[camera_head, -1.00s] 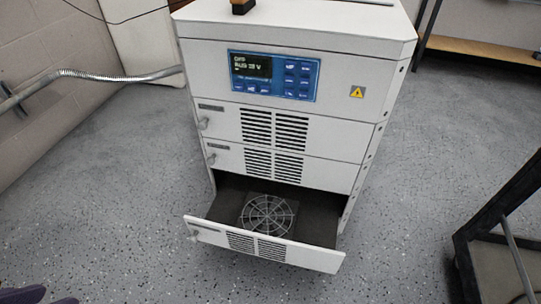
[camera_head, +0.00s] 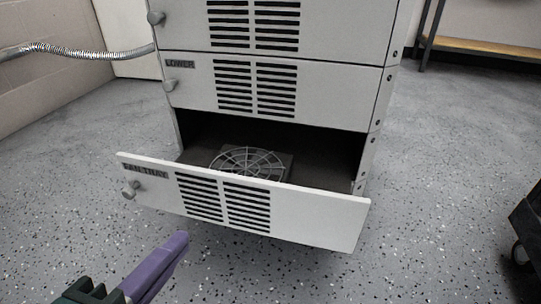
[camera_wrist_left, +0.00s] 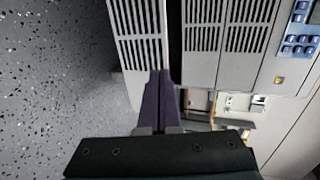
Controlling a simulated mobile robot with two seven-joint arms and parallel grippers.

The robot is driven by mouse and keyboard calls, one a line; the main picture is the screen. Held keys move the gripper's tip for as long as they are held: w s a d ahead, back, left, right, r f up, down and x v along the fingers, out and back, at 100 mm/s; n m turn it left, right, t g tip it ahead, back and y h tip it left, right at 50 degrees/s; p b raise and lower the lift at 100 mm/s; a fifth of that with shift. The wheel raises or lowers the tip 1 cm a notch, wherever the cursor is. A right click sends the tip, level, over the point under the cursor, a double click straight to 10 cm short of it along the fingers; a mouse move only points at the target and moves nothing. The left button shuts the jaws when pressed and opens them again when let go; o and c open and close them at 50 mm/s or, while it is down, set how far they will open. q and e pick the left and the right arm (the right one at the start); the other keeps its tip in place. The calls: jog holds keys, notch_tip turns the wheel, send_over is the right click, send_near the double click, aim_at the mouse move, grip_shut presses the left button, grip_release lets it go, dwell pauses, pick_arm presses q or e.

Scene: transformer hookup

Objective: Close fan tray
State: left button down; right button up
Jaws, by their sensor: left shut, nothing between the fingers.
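The fan tray (camera_head: 300,213) is a white drawer at the bottom of the cabinet, pulled out. Its front has vent slots, a "FAN TRAY" label and a small grey knob (camera_head: 131,189) at the left. A round fan guard (camera_head: 247,163) shows inside the tray. My left gripper (camera_head: 178,245) has purple fingers, shut and empty, in front of and below the tray's left part, apart from it in the head view. In the left wrist view the shut fingers (camera_wrist_left: 161,78) overlap the slotted front; contact cannot be told. My right gripper is not in view.
Above the tray is the closed drawer marked "LOWER" (camera_head: 330,96), with another closed drawer (camera_head: 345,30) over it. A flexible metal conduit (camera_head: 85,49) runs in from the left. A dark wheeled frame (camera_head: 526,225) stands at the right. Speckled floor around the cabinet is clear.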

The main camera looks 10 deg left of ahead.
pick_arm(q)
jog(key=w, duration=0.1)
jog(key=b, duration=0.2)
send_near(233, 181)
jog(key=x, duration=0.5)
jog(key=shift+f, duration=0.1)
jog(key=shift+w, duration=0.8)
